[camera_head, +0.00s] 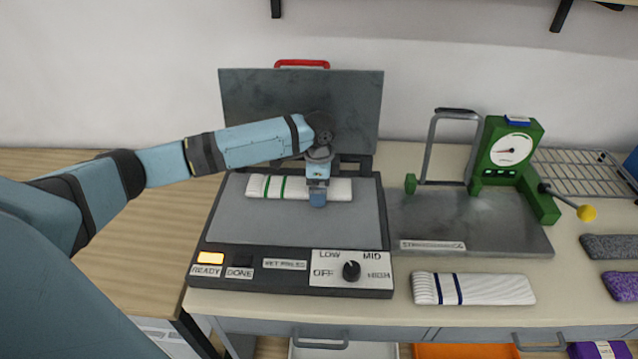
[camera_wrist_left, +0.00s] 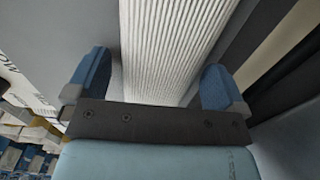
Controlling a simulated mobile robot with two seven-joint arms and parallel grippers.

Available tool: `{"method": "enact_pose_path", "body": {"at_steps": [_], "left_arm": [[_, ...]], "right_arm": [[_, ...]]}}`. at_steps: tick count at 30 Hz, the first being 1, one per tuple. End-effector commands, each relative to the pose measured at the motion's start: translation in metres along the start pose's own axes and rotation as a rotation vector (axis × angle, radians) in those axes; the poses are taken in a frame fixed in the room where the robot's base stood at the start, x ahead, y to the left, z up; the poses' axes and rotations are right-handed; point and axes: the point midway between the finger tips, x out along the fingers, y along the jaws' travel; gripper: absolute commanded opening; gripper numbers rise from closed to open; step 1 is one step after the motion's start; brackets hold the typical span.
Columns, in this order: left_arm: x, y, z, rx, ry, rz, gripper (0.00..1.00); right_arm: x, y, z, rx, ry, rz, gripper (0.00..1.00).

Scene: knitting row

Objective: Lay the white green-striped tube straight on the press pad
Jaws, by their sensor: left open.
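The white green-striped tube (camera_head: 262,186) lies on the grey press pad (camera_head: 300,225), toward its back edge and roughly parallel to it. Its two green bands are near its left end. My left gripper (camera_head: 318,201) is over the right part of the tube and hides some of it. In the left wrist view the blue fingers of my left gripper (camera_wrist_left: 152,88) are open, one on each side of the white ribbed tube (camera_wrist_left: 172,45). I cannot tell whether they touch it. My right gripper is not in view.
The press lid (camera_head: 300,100) with its red handle stands open behind the pad. A green stretching device (camera_head: 508,155) with a gauge stands to the right. A white blue-striped tube (camera_head: 500,289) lies on the table in front of it. Grey and purple pieces lie at far right.

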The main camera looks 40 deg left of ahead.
Motion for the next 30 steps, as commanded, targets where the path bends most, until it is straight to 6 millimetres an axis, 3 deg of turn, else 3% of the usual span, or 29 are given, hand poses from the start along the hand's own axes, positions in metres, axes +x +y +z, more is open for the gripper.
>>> {"method": "enact_pose_path", "body": {"at_steps": [4, 8, 21, 30], "left_arm": [[-0.003, 0.0, 0.0, 0.0, 0.001, -0.001, 0.99], [-0.021, -0.001, -0.001, 0.0, 0.002, -0.002, 0.99], [-0.107, 0.0, -0.001, 0.0, 0.001, -0.001, 0.99], [-0.123, 0.0, 0.0, -0.001, 0.0, 0.0, 0.99]], "right_arm": [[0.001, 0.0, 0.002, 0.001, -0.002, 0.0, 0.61], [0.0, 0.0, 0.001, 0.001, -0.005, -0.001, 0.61], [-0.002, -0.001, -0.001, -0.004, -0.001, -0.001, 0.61], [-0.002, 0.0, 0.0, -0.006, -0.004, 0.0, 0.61]]}}
